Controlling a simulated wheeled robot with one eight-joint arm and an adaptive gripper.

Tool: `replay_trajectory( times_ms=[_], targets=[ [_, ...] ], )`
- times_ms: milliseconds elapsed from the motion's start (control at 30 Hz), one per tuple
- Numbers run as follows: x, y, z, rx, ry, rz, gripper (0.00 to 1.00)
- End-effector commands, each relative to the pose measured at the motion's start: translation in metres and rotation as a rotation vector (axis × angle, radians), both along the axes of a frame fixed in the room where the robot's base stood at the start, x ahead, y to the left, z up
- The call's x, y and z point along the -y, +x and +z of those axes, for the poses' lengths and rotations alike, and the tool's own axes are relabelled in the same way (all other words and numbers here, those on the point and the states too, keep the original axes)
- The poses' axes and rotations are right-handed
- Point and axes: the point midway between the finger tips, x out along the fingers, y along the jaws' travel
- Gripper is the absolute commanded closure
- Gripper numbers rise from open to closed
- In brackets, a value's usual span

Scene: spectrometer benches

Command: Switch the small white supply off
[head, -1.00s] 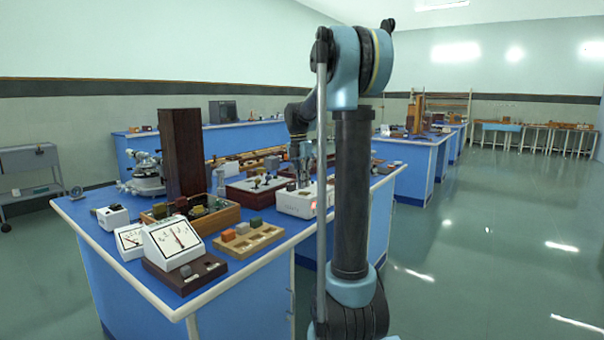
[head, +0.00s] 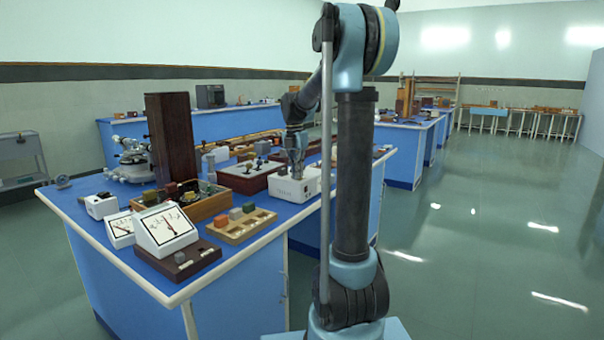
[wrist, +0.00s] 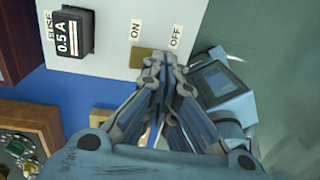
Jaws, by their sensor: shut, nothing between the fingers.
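The white supply (head: 297,185) stands near the right edge of the front blue bench in the head view. In the wrist view its white face (wrist: 110,25) carries the words ON and OFF, and a black fuse holder (wrist: 72,32) marked 0.5 A. A brass-coloured switch plate (wrist: 141,58) lies below the words. My gripper (wrist: 160,60) is shut and empty, with its tips at the plate's right part, towards the OFF side. The fingers hide part of the plate, and I cannot see the lever or tell contact. In the head view my gripper (head: 294,174) points down at the supply.
A wooden box (head: 195,207), a wooden tray (head: 238,228) of small blocks and a white meter (head: 165,228) stand left of the supply. A tall dark wooden box (head: 170,138) rises behind them. The floor (head: 480,250) on the right is clear.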

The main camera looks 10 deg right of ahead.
Motion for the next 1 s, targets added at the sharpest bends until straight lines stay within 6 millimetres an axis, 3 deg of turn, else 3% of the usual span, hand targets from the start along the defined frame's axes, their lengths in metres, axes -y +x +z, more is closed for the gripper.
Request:
replay_trajectory(
  times_ms=[1000],
  targets=[
    [-0.014, 0.011, 0.004, 0.000, 0.000, 0.003, 1.00]
  ],
)
